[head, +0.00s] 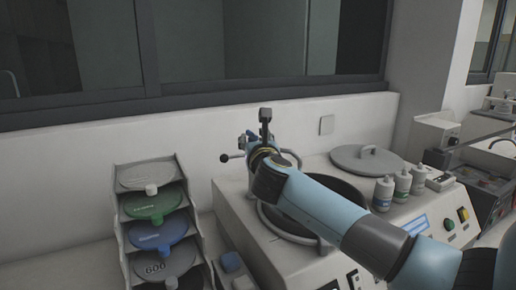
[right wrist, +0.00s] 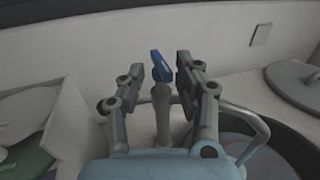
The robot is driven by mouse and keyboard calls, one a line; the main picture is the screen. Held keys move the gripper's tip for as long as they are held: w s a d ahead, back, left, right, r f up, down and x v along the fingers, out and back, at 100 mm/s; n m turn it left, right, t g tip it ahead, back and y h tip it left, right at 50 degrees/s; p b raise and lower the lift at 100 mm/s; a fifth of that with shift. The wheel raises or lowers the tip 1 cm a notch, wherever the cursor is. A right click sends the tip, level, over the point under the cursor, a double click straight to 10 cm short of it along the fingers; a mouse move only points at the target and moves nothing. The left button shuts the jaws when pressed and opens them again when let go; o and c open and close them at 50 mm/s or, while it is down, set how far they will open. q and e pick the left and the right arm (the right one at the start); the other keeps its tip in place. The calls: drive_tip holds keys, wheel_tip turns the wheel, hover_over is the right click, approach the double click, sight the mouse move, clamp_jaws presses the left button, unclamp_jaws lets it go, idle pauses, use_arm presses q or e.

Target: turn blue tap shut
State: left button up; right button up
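The blue tap (right wrist: 161,66) shows in the right wrist view as a small blue lever on top of a grey upright spout post. My right gripper (right wrist: 160,74) has its two dark fingers spread, one on each side of the blue lever, with a visible gap on both sides. In the head view my right gripper (head: 259,131) is at the back of the machine, above the bowl. A bit of blue (head: 250,136) shows beside its fingers there, and the rest of the tap is mostly hidden. My left gripper is in neither view.
A two-bowl machine (head: 235,212) stands below, its round lid (head: 367,160) at the back right. Several small bottles (head: 383,194) stand on it. A rack of coloured discs (head: 157,205) stands to the left. The wall (head: 60,165) is close behind the tap.

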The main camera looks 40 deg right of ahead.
drive_tip(key=v, duration=0.9)
drive_tip(key=shift+s, duration=0.3)
drive_tip(key=shift+a+r, duration=0.1)
